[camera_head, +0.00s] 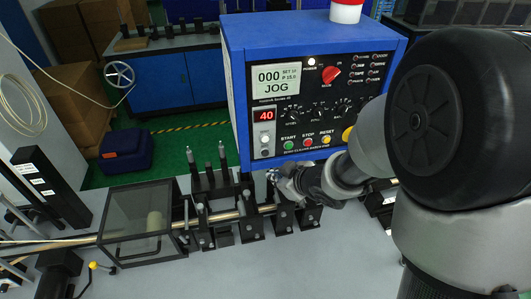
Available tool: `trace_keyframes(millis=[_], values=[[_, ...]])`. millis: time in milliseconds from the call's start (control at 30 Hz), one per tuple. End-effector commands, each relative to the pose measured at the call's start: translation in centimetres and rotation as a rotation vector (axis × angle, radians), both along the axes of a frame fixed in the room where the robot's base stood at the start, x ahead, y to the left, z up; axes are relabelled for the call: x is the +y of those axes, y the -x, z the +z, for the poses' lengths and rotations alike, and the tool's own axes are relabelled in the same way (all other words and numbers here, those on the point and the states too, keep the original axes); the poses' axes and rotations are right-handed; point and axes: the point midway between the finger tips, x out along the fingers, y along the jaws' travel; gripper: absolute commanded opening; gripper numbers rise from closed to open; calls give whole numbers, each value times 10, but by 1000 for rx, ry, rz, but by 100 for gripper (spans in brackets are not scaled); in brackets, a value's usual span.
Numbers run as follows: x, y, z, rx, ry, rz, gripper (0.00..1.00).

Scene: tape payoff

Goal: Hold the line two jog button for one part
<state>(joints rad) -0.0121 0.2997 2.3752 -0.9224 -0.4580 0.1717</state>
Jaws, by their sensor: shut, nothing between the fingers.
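The blue control cabinet (235,75) stands in the middle, its dark panel facing me. Its screen (276,79) reads 000 and JOG. A small red display (265,115) reads 40, with pale round buttons (265,139) below it. A green START button (288,145), a red STOP button (308,142) and a yellow RESET button (326,139) sit along the bottom. A larger yellow button (347,134) is partly hidden by my arm. I cannot read which button is line two jog. My gripper (273,176) is shut and empty, just below the panel, apart from the buttons.
Below the cabinet, black roller stands (252,228) carry a tan strand running left through a clear-sided box (139,225). A blue bench (173,80), a blue case (126,150) and cartons (75,45) stand behind left.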

Motion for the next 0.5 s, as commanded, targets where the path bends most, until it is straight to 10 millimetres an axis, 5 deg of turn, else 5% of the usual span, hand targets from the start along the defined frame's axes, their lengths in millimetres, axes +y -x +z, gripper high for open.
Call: trace_keyframes(millis=[500], values=[[10, -50, 1, 1, 0, 1, 0]])
